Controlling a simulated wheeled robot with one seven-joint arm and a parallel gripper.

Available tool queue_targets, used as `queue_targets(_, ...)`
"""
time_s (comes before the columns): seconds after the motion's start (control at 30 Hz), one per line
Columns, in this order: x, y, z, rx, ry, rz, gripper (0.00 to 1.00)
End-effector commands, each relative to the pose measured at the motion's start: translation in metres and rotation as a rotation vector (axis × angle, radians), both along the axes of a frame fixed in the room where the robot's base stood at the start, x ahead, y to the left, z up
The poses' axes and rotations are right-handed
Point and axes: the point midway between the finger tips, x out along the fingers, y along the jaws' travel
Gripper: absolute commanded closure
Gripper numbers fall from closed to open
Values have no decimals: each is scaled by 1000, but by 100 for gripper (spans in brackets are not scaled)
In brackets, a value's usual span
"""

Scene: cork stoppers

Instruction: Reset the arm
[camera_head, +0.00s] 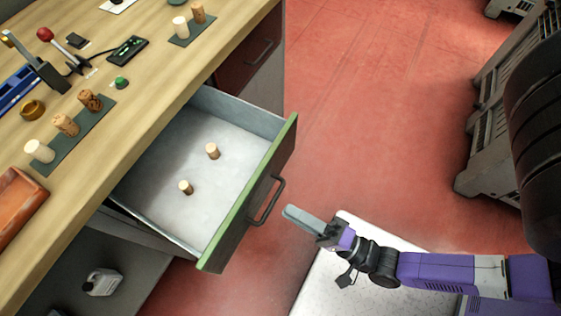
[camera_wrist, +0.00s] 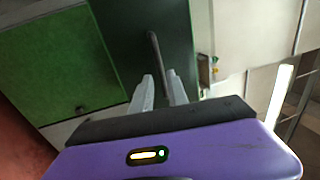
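My arm (camera_head: 435,267), purple and black, reaches in from the right in the head view. My gripper (camera_head: 290,213) is over the floor, just right of the open drawer's front and apart from its handle (camera_head: 266,200). In the wrist view my gripper (camera_wrist: 160,76) shows two pale fingers with a gap between them and nothing held. Beyond them is a dark surface with a bar-like handle (camera_wrist: 157,55). The green-edged drawer (camera_head: 280,150) stands open, with one cork (camera_head: 212,151) and another cork (camera_head: 186,187) upright inside.
The wooden bench (camera_head: 150,90) holds a dark mat (camera_head: 88,127) with three stoppers and another mat (camera_head: 185,40) with two. A terracotta tray (camera_head: 18,205) is at the bench's left. Grey crates (camera_head: 485,130) stand at the right. Red floor (camera_head: 380,110) is clear between.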

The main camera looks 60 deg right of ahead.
Motion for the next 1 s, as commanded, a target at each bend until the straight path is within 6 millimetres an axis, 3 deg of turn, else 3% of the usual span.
queue_targets(0.23,-19,0,-4,-1,0,0,80)
queue_targets(0.83,-19,0,-4,-3,-1,-1,80)
queue_targets(1.0,-16,4,-12,-131,37,-5,80)
